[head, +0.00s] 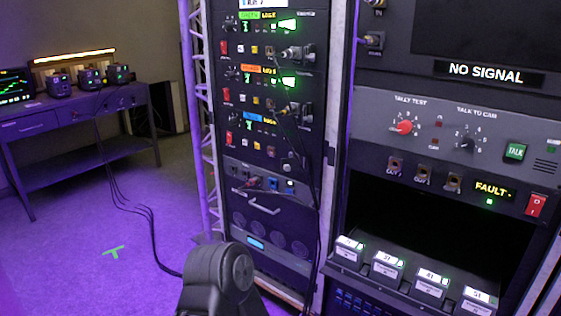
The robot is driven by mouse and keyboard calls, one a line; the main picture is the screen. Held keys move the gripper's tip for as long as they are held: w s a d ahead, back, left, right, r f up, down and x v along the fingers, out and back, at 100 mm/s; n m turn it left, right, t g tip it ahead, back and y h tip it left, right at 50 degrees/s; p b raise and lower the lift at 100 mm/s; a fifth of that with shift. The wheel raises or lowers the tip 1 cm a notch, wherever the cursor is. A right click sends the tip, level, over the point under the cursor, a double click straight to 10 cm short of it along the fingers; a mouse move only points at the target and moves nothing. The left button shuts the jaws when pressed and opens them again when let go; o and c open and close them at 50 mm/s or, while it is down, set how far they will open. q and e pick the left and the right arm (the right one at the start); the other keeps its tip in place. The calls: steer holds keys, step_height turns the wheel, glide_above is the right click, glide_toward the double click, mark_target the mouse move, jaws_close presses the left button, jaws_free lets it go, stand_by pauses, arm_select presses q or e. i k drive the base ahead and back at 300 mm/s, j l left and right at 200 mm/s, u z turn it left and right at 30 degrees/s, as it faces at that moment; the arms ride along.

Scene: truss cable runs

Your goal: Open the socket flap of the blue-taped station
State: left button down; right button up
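The blue-taped station is the third unit down in the left rack, marked by a strip of blue tape (253,118) at its top left. A red switch (229,138) sits at its left end, with small buttons and ports in the middle. Its right side, where a dark round fitting (292,162) shows, is small and partly crossed by a cable; I cannot pick out the socket flap or tell whether it is open. Neither gripper's fingertips are in view. A dark rounded arm link of mine stands at the bottom centre, in front of the left rack's foot.
Stations with green tape (249,15) and orange tape (252,68) sit above. A handled panel (264,207) is below. The right rack has a FAULT display (492,191) and several lit boxes on its ledge. A table (40,125) stands far left; floor cables (150,225) run from it.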

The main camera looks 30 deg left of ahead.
mark_target(290, 164)
steer(key=i+j, duration=0.2)
steer(key=j, duration=0.15)
steer(key=i+j+z, duration=0.1)
steer(key=j, duration=0.25)
steer(key=i+j, duration=0.25)
steer(key=i+j+z, duration=0.15)
steer(key=j, duration=0.35)
steer(key=i+j, duration=0.15)
steer(key=j, duration=0.2)
steer(key=i+j+z, duration=0.1)
steer(key=j, duration=0.3)
steer(key=i, duration=0.05)
